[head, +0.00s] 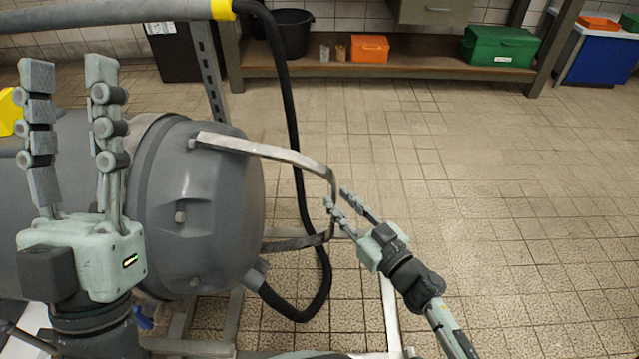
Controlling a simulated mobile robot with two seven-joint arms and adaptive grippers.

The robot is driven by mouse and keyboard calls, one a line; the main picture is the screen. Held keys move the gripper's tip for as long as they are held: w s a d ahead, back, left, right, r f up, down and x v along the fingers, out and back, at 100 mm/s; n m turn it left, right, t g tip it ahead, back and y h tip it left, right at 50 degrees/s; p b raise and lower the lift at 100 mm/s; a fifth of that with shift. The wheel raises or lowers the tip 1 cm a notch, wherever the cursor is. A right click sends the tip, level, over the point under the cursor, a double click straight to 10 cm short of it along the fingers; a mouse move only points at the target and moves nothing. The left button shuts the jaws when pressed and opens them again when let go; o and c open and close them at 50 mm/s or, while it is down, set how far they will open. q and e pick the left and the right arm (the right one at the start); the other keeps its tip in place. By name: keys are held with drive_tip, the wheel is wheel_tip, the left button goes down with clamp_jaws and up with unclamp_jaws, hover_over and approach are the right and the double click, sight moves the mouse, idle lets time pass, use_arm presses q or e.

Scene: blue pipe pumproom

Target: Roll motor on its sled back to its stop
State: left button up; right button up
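The grey motor (195,210) lies on its side at the left, its rounded end facing right. A metal bar handle (285,155) loops out from that end. The sled under the motor shows only in part, as pale metal rails (235,315) below; its stop cannot be made out. My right gripper (336,195) is at the outer upright part of the handle, its fingers apart with the bar appearing between the tips; contact is unclear. My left gripper (69,70) points up in front of the motor body, fingers spread and empty.
A black hose (293,130) hangs down behind the handle and curves back to the motor. A grey pipe (110,14) with a yellow band runs across the top left. A shelf with an orange box (369,48) and green case (500,46) stands behind. Tiled floor at right is clear.

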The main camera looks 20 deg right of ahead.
drive_tip(key=x, duration=0.6)
drive_tip(key=shift+w+b, duration=0.3)
clamp_jaws()
